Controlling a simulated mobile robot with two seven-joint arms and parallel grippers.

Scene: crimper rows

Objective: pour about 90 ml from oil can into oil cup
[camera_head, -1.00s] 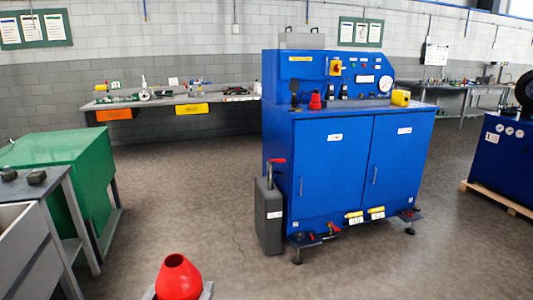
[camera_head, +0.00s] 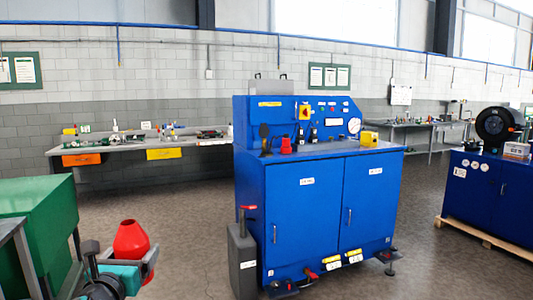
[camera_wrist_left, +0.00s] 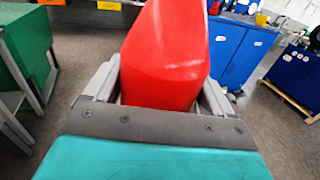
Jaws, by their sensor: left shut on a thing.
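The oil can, a red tapered vessel (camera_head: 131,240), is at the lower left of the head view. My left gripper (camera_head: 128,262) is shut on it, with its teal wrist below. In the left wrist view the red can (camera_wrist_left: 165,50) fills the middle between the two grey fingers of the gripper (camera_wrist_left: 158,95). It stands in front of the blue machine, apart from it. A small red cup-like thing (camera_head: 286,146) stands on the machine's top ledge; it may be the oil cup, but it is too small to tell. My right gripper is not in view.
A green cabinet (camera_head: 40,225) is at left. Floor (camera_head: 190,225) is clear between them.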

